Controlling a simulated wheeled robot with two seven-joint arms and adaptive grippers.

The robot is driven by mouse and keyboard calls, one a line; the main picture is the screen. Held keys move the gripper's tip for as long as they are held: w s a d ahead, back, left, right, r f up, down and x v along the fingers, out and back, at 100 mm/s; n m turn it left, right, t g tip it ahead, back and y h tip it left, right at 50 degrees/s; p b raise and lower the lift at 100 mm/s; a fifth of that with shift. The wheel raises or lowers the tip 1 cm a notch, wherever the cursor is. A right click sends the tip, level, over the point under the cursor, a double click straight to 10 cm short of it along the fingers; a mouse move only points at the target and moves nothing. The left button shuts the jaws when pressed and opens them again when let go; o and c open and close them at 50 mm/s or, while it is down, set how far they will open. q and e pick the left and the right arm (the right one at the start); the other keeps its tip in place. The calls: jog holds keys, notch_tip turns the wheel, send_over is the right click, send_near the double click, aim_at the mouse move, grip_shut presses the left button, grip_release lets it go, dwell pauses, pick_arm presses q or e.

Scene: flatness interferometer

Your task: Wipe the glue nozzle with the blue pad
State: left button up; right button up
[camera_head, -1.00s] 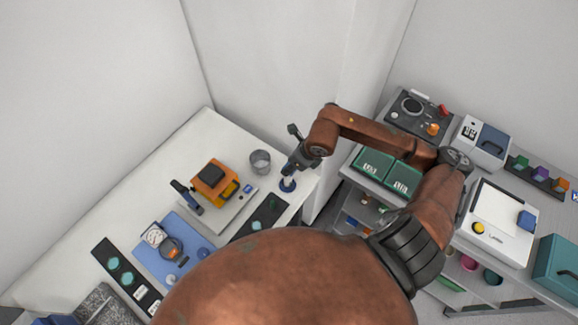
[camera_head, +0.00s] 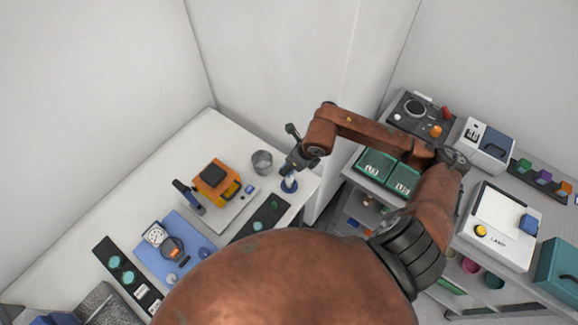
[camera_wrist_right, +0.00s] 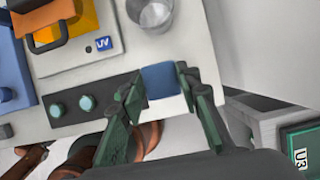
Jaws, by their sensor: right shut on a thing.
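My right gripper (camera_head: 292,168) is over the near right corner of the white table. In the right wrist view its green fingers (camera_wrist_right: 160,92) are shut on the blue pad (camera_wrist_right: 160,80), which shows as a rounded square between the fingertips. In the head view the pad's blue underside (camera_head: 289,186) shows just below the gripper, at or close to the table top; I cannot tell if it touches. My left gripper is out of view.
A clear cup (camera_head: 262,162) stands left of the right gripper. A black strip with teal discs (camera_wrist_right: 80,105) lies near the table's front edge. A blue mat (camera_head: 165,262) with a dial is further left.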

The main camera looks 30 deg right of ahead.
jog(key=shift+r+p, duration=0.85)
jog(key=shift+r, duration=1.25)
jog(key=shift+f, duration=0.15)
jog(key=shift+d+f+b, duration=0.2)
jog(key=shift+f+b, duration=0.85)
jog(key=shift+b, duration=0.2)
jog(key=shift+d+f+b, duration=0.15)
jog(key=shift+f+b, duration=0.9)
jog(key=shift+b, duration=0.15)
jog(key=shift+f+b, duration=0.4)
jog(key=shift+a+b, duration=0.3)
jog(key=shift+a, duration=0.1)
jog(key=shift+d, duration=0.15)
jog(key=shift+d+b, duration=0.35)
jog(key=shift+d, duration=0.2)
